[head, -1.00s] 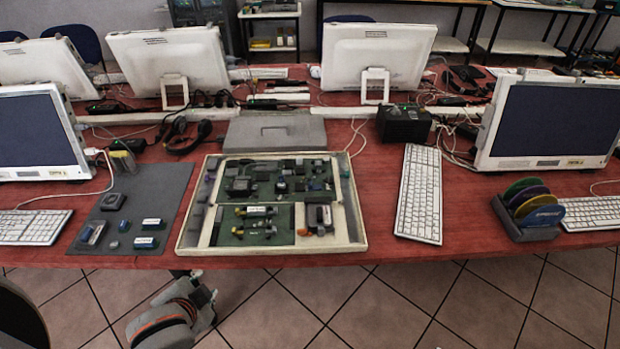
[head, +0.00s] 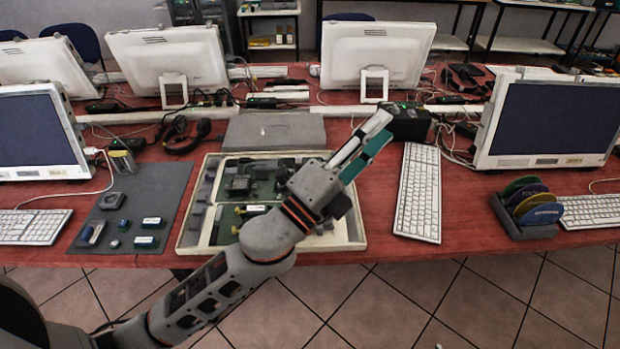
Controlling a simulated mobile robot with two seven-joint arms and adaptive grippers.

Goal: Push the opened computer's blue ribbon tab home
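The opened computer (head: 187,232) is a shallow, light-walled case with green boards inside, at the middle of the table in the head view. My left gripper (head: 387,127) reaches over its right half from the lower left. One pale finger and one teal finger point up and right, with the tips past the case's back right corner. I see nothing held, but this angle does not show whether the fingers are open or shut. My arm and gripper hide much of the case's right side. I cannot make out the blue ribbon tab. My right gripper is out of view.
A grey mat (head: 165,190) with small parts lies left of the case. A grey panel (head: 275,130) lies behind it. A white keyboard (head: 418,195) is to the right, and a black box (head: 408,124) stands near my fingertips. A disc rack (head: 527,228) is farther right.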

